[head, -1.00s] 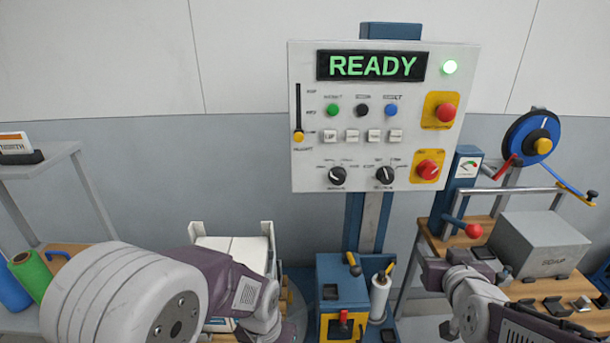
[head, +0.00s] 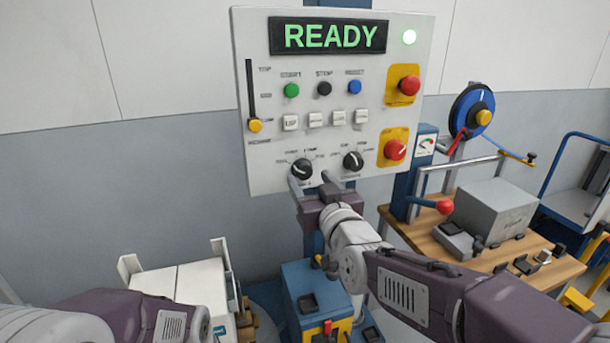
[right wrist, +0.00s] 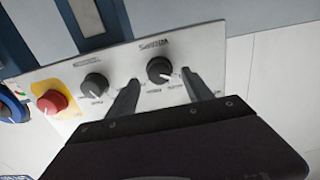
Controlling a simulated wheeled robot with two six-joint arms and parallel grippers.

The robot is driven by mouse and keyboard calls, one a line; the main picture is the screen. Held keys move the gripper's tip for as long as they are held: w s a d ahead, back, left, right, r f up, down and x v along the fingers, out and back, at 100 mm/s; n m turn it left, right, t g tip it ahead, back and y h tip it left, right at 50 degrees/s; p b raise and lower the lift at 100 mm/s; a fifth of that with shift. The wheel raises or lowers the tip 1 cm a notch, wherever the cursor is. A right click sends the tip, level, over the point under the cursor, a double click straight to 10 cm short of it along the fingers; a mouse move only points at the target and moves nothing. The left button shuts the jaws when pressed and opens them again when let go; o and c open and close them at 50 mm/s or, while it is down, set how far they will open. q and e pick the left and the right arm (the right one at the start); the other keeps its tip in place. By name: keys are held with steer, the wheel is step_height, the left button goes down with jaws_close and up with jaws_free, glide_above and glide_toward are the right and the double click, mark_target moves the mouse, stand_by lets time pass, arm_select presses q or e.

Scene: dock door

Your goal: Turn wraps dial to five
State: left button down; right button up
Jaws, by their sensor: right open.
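The wraps dial (head: 302,168) is the left black knob at the bottom of the white control panel. In the right wrist view it (right wrist: 159,70) shows upside down under a "WRAPS" label. Its white pointer mark shows, but the numbers are too small to read. My right gripper (head: 311,183) is open just below the dial. In the right wrist view its fingers (right wrist: 160,78) reach toward the panel on either side of the dial; I cannot tell whether they touch it. My left arm shows at the lower left, its gripper out of frame.
A second black dial (head: 353,160) sits to the right. Red knobs on yellow plates (head: 404,86), push buttons (head: 324,88) and a yellow-tipped slider (head: 254,125) are on the same panel. The display (head: 328,37) reads READY. A wooden bench (head: 520,262) stands to the right.

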mark_target(305, 173)
steer(key=x, duration=0.2)
steer(key=shift+w, duration=0.4)
steer(key=shift+w+a, duration=0.25)
steer(key=shift+w, duration=0.15)
